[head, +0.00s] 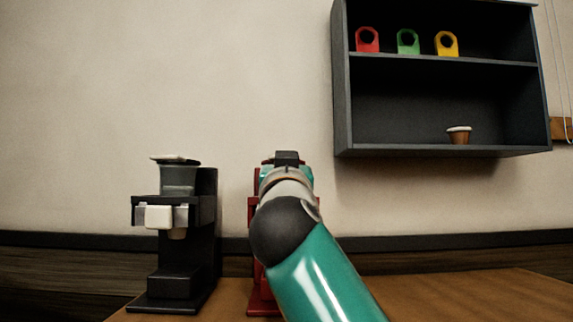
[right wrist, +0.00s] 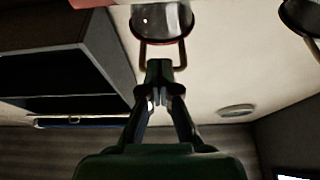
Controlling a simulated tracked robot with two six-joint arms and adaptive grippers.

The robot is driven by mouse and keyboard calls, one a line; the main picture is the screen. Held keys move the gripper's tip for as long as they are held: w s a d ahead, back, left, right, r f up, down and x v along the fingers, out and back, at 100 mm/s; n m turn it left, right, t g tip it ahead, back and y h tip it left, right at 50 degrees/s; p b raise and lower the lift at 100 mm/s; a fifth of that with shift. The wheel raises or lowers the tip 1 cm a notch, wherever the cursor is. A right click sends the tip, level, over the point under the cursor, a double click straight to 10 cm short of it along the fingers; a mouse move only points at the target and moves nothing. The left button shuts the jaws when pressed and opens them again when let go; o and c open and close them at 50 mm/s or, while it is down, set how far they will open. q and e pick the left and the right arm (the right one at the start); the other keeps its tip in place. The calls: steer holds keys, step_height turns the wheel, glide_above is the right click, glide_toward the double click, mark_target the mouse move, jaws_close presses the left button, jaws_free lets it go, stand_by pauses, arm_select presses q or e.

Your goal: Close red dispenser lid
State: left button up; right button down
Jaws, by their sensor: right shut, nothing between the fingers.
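The red dispenser (head: 262,296) stands on the table, mostly hidden behind my right arm in the head view. In the right wrist view, a dark glassy part with a red edge (right wrist: 162,20) and a metal loop handle (right wrist: 181,55) is at the top; it appears to belong to this dispenser. My right gripper (head: 287,158) is at the dispenser's top. Its fingers (right wrist: 158,70) are shut and empty, with the tips at the loop's open end; contact cannot be told. The lid's position is hidden. My left gripper is out of view.
A black brewer (head: 205,235) with a grey hopper stands left of the red dispenser. A dark wall shelf (head: 342,100) holds red (head: 367,45), green (head: 408,48) and yellow (head: 446,50) holders and a brown cup (head: 459,137). The table (head: 480,296) is clear at right.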

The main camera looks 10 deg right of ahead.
steer(key=shift+f, duration=0.15)
steer(key=s+a, duration=0.3)
steer(key=s, duration=1.1)
steer(key=shift+s+f, duration=0.2)
steer(key=shift+f, duration=0.25)
